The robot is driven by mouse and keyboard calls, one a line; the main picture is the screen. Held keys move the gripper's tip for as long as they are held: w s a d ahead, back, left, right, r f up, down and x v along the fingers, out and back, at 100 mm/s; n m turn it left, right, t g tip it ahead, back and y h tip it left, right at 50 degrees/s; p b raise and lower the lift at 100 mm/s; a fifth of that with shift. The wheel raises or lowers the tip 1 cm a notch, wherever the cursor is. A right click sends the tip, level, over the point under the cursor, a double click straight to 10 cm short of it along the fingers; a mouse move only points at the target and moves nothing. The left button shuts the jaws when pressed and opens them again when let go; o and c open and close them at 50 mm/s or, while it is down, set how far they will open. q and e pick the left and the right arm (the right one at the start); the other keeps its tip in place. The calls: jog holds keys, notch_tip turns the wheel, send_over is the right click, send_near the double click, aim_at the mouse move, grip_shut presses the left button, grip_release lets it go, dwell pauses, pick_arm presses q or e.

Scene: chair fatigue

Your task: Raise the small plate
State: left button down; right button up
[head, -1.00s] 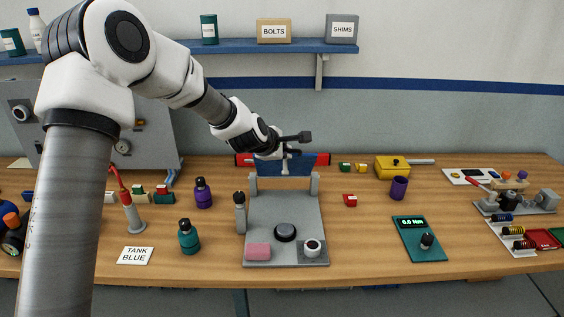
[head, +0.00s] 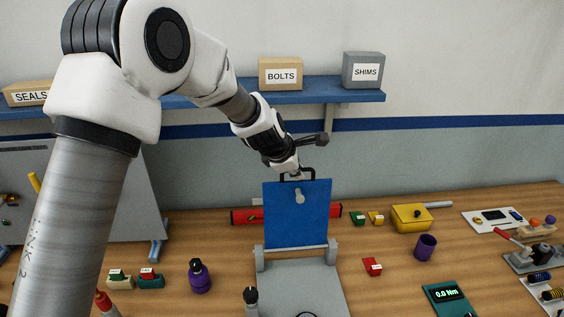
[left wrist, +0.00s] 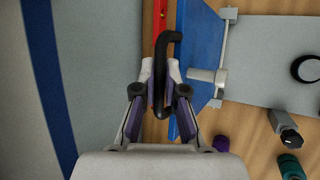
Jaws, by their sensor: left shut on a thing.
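The small plate is a blue panel (head: 297,222) standing up at the back of a grey base (head: 300,288), between two short grey posts. A black handle (head: 311,169) is at its top edge and a light grey knob or pin (head: 299,196) is on its face. My left gripper (head: 294,174) is shut on the handle at the plate's top. In the left wrist view the fingers (left wrist: 160,85) close around the black handle (left wrist: 166,45), and the blue plate (left wrist: 200,40) lies just to the right. My right gripper is not in view.
A red level-like bar (head: 247,216) lies behind the plate. A yellow box (head: 411,218), a purple cup (head: 425,247) and a red block (head: 372,266) stand to the right. A purple bottle (head: 199,276) stands left of the base. A blue shelf (head: 300,96) runs along the wall.

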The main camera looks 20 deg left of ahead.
pick_arm(q)
jog(key=shift+s+d+r, duration=0.2)
jog(key=shift+w+a+g, duration=0.15)
jog(key=shift+w+g, duration=0.05)
jog(key=shift+g, duration=0.1)
jog(key=shift+w+a+f, duration=0.2)
jog(key=shift+w+f, duration=0.05)
jog(key=shift+f, duration=0.05)
jog(key=c, duration=1.2)
grip_release()
jog(key=shift+d, duration=0.1)
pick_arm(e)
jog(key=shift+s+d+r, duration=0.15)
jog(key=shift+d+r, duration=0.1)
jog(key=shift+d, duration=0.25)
pick_arm(q)
jog(key=shift+w, duration=0.15)
jog(key=v, duration=1.2)
